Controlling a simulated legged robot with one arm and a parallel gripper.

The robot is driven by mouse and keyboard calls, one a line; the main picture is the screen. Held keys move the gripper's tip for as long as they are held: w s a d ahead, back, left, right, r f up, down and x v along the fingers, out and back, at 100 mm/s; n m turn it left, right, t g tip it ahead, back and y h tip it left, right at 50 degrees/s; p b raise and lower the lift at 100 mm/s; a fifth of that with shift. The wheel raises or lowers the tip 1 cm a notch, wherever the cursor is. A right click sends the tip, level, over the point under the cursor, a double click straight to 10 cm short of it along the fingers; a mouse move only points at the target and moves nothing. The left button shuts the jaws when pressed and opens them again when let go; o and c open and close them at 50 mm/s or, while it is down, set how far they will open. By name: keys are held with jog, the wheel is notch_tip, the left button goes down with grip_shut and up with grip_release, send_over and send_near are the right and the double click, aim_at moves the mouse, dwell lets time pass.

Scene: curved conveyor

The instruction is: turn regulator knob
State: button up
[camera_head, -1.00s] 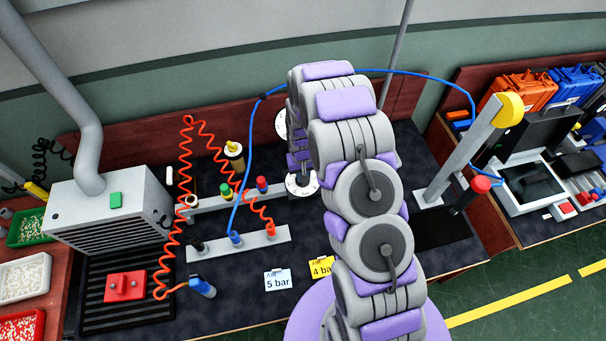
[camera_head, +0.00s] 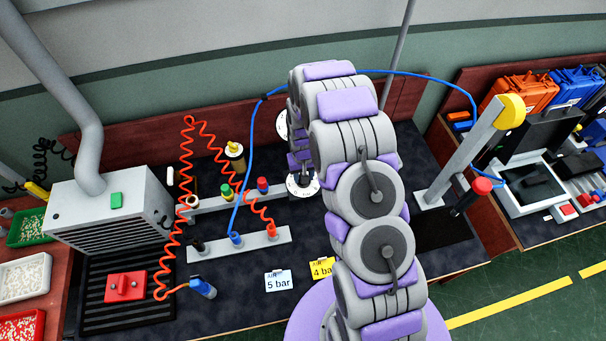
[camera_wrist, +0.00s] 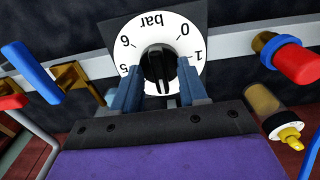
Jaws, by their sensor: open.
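The regulator knob (camera_wrist: 158,68) is black and sits at the centre of a white round dial (camera_wrist: 190,32) marked "bar", with 0, 1, 5 and 6 readable. The wrist view shows the dial upside down. My gripper (camera_wrist: 158,73) is open, with one blue-grey finger on each side of the knob. Small gaps seem to show between knob and fingers; contact cannot be told for sure. White dial faces (camera_head: 302,187) show partly beside the arm.
A grey rail with red (camera_wrist: 299,63) and blue fittings runs beside the dial. A brass-coloured part with a yellow tip (camera_wrist: 290,136) is close to my gripper's right. A coiled red hose (camera_head: 178,220) and a blue hose (camera_head: 245,170) rise over the bench. Cards reading "5 bar" (camera_head: 278,281) and "4 bar" lie in front.

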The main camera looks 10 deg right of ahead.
notch_tip(320, 180, up, 17)
jog(key=shift+p, duration=0.45)
jog(key=shift+r, duration=0.1)
dwell(0.4)
jog(key=s+r+g+b, duration=0.1)
jog(key=s+r+b, duration=0.2)
jog(key=s, duration=1.5)
jog(key=s+r+b, duration=0.2)
jog(key=s+r, duration=0.7)
jog(key=s, duration=1)
jog(key=shift+d+r+g+b, duration=0.25)
jog(key=shift+g+b, duration=0.15)
